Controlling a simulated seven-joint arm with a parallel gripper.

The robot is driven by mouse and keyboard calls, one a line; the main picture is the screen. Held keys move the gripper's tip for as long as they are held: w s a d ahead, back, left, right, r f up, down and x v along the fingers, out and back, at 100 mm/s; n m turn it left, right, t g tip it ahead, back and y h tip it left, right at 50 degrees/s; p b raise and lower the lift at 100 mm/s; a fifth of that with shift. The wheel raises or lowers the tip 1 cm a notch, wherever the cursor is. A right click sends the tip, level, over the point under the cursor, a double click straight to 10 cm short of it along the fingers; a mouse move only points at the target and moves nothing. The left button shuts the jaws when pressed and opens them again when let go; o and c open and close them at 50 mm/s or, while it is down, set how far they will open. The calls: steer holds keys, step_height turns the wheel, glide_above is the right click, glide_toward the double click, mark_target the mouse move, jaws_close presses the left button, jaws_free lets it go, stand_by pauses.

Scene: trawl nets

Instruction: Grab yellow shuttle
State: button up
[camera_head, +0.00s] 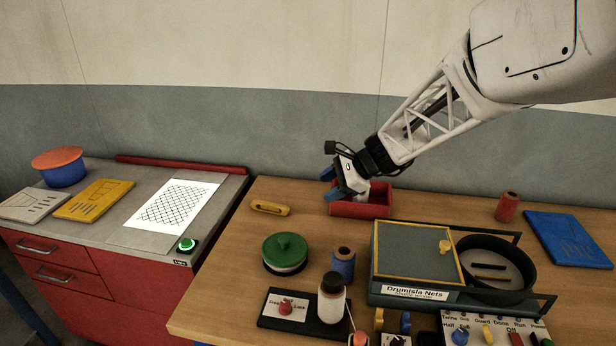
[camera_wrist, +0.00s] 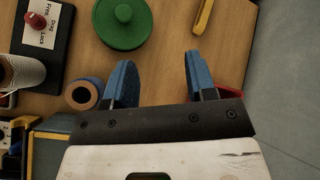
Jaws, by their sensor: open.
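The yellow shuttle (camera_head: 270,208) lies flat on the wooden bench (camera_head: 225,262) near its back left edge, a slim bar with a slot along it. In the wrist view the yellow shuttle (camera_wrist: 203,16) is partly cut off by the top edge. My gripper (camera_head: 330,184) is over the red bin, up and to the right of the shuttle. It also shows in the wrist view (camera_wrist: 158,62) with its two blue fingers wide apart and nothing between them.
The red bin (camera_head: 360,209) stands under my gripper. A round green-lidded tin (camera_head: 285,250), a blue spool (camera_head: 343,262) and a white bottle (camera_head: 331,300) stand in front. Bare wood surrounds the shuttle. A grey-topped red cabinet (camera_head: 60,262) adjoins on the left.

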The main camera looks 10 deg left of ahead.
mark_target(286, 207)
steer(key=w+a+f+m+t+y, duration=0.1)
steer(key=w+a+f+m+y, duration=0.2)
steer(key=w+a+f+m, duration=0.4)
steer(key=w+a+f, duration=0.5)
steer(key=w+a, duration=0.2)
steer(key=shift+w+y, duration=0.15)
steer(key=shift+y, duration=0.25)
steer(key=shift+f, duration=0.15)
steer(key=shift+f, duration=1.05)
steer(key=shift+f, duration=0.8)
step_height(286, 207, down, 3)
steer(key=shift+f, duration=0.2)
steer(key=shift+a+f, duration=0.1)
steer(key=shift+a, duration=0.55)
steer(key=shift+w+a+f, duration=0.15)
steer(key=shift+a+f, duration=0.15)
steer(key=shift+a, duration=0.35)
